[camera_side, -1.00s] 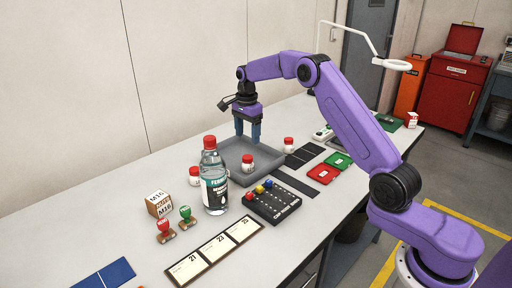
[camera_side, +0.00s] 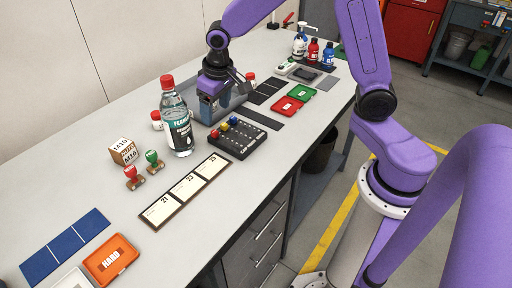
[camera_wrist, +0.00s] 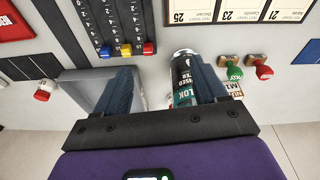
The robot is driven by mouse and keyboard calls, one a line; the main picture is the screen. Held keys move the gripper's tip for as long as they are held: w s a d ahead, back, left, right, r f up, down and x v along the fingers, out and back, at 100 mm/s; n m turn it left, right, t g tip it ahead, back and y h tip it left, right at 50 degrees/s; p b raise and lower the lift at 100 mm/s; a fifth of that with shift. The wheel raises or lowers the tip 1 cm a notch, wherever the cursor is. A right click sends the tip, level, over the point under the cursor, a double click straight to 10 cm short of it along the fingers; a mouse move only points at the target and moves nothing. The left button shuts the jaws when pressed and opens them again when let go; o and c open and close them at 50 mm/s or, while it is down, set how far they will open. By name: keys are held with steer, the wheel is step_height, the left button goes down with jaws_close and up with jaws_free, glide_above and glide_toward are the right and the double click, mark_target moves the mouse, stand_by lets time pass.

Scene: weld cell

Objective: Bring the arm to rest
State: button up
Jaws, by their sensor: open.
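My gripper (camera_side: 211,108) is open over the grey tray (camera_side: 186,92), to the right of and behind the clear bottle with a red cap (camera_side: 177,125). In the wrist view its two blue fingers (camera_wrist: 161,88) stand apart with nothing held between them. The bottle (camera_wrist: 182,68) shows there beside and partly behind the right finger. The tray (camera_wrist: 78,78) shows around the left finger. I cannot tell how high the fingertips are above the tray.
Small red-lidded jars stand left (camera_side: 156,120) and right (camera_side: 251,78) of the gripper. Spray and squeeze bottles (camera_side: 312,50) stand at the back.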

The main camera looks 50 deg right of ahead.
steer(key=s+d+r+n+g, duration=0.1)
steer(key=s+n, duration=0.4)
steer(key=s, duration=0.9)
steer(key=s+r+n+g, duration=0.1)
steer(key=s+r+n, duration=0.2)
steer(key=s, duration=1.2)
steer(key=n, duration=0.3)
steer(key=shift+d+y, duration=0.3)
steer(key=shift+d, duration=0.1)
